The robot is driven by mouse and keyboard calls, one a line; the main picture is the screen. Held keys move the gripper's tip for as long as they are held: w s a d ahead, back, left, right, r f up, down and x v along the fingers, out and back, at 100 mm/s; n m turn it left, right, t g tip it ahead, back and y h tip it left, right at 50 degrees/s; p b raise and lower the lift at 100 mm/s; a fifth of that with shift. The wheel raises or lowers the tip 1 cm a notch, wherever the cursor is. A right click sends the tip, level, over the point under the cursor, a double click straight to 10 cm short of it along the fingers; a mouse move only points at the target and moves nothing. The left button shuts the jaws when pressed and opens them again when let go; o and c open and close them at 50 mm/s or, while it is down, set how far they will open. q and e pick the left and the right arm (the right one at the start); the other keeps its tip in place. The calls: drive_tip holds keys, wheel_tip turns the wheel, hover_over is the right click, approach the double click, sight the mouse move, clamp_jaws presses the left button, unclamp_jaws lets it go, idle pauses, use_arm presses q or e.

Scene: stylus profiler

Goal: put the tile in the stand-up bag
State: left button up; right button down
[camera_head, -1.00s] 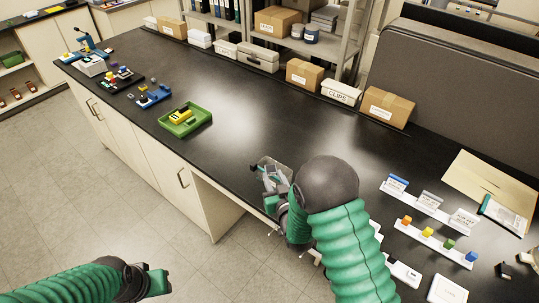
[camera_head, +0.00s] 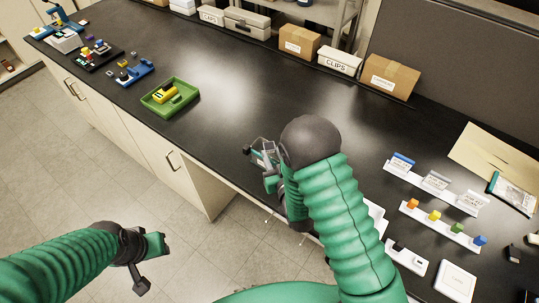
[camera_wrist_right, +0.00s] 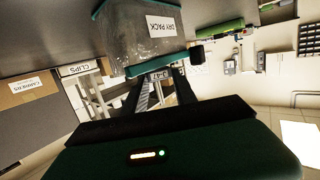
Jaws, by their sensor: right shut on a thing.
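The stand-up bag (camera_wrist_right: 139,42) is clear with teal edges and a DRY PACK label. In the wrist view it fills the upper middle, inverted, just beyond my right gripper (camera_wrist_right: 165,78). In the head view the bag (camera_head: 265,156) shows small near the counter's front edge, beside the right gripper (camera_head: 258,152). My left gripper (camera_head: 152,262) is open and empty, off the counter's front.
A green tray (camera_head: 150,103) with a yellow block lies left on the black counter (camera_head: 240,95). White racks with coloured blocks (camera_head: 440,220) and a white box (camera_head: 455,282) lie right. Cartons and a CLIPS box (camera_head: 339,61) line the back. The middle is clear.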

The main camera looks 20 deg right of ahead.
drive_tip(key=shift+d+f, duration=0.3)
drive_tip(key=shift+d, duration=0.05)
drive_tip(key=c, duration=1.4)
unclamp_jaws()
drive_tip(key=shift+d, duration=0.2)
drive_tip(key=shift+o, duration=1.4)
drive_tip(key=shift+w+f, duration=0.1)
drive_tip(key=shift+w, duration=0.05)
drive_tip(key=shift+o, duration=0.6)
drive_tip(key=shift+a, duration=0.15)
drive_tip(key=shift+a+r, duration=0.2)
drive_tip(key=shift+a, duration=0.5)
drive_tip(key=shift+d+r+p, duration=0.15)
drive_tip(key=shift+r+p, duration=0.15)
drive_tip(key=shift+s+d, duration=0.2)
drive_tip(key=shift+s, duration=0.05)
use_arm(q)
drive_tip(key=w+p+v, duration=0.1)
drive_tip(key=p+v, duration=0.5)
drive_tip(key=shift+w+d+r, duration=0.3)
use_arm(e)
drive_tip(key=s+d+r+g, duration=0.1)
drive_tip(key=s+r+g, duration=0.3)
drive_tip(key=s, duration=0.6)
drive_tip(key=s+d+r+g, duration=0.1)
drive_tip(key=s+r+g, duration=0.4)
drive_tip(key=s+g, duration=0.4)
drive_tip(key=shift+s+d+r, duration=0.3)
drive_tip(key=shift+s+d, duration=0.1)
drive_tip(key=shift+s, duration=0.75)
